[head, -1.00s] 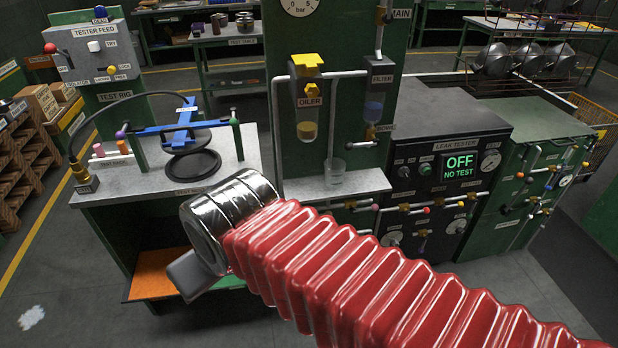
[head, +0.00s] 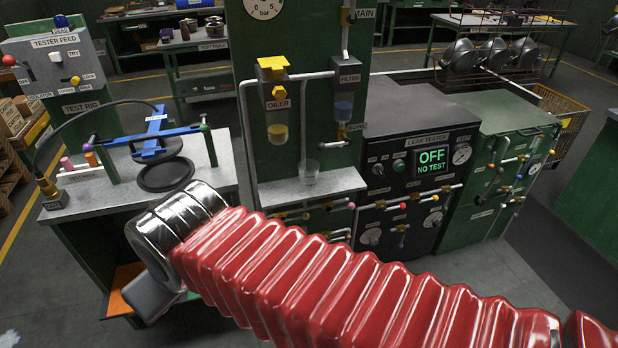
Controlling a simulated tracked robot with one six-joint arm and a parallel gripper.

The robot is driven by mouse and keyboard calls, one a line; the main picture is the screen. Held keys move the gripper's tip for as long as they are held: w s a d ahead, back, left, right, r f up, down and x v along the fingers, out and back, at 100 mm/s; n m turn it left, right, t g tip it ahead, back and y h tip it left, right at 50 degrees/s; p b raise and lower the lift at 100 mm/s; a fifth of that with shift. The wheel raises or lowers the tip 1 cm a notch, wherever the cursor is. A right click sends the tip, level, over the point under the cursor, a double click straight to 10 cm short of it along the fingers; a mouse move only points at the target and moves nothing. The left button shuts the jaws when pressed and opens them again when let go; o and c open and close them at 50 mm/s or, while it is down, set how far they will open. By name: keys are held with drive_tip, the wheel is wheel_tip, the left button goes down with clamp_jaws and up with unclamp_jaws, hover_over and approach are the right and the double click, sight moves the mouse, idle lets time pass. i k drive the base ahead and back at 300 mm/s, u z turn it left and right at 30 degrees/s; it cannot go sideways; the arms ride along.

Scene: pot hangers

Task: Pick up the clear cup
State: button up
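The clear cup (head: 309,172) is a small see-through tumbler standing upright on a light grey shelf (head: 275,192). The shelf juts from the green panel, below and between the oiler (head: 277,105) and the filter (head: 344,100). My arm, in a red bellows sleeve with chrome rings, crosses the lower picture. My gripper (head: 150,297) shows only as a grey piece past the rings, at lower left, well apart from the cup. The sleeve and rings hide the rest of it, so I cannot tell whether it is open.
The test rig bench (head: 85,205) with a blue clamp (head: 155,135) stands left of the shelf. The leak tester (head: 418,150), reading OFF, NO TEST, stands to the right with knobs and levers. A green cabinet (head: 500,140) is beyond it. Open floor (head: 545,235) lies at right.

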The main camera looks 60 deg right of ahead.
sight(308, 169)
drive_tip(key=z, duration=0.05)
drive_tip(key=i, duration=0.95)
drive_tip(key=u, duration=0.1)
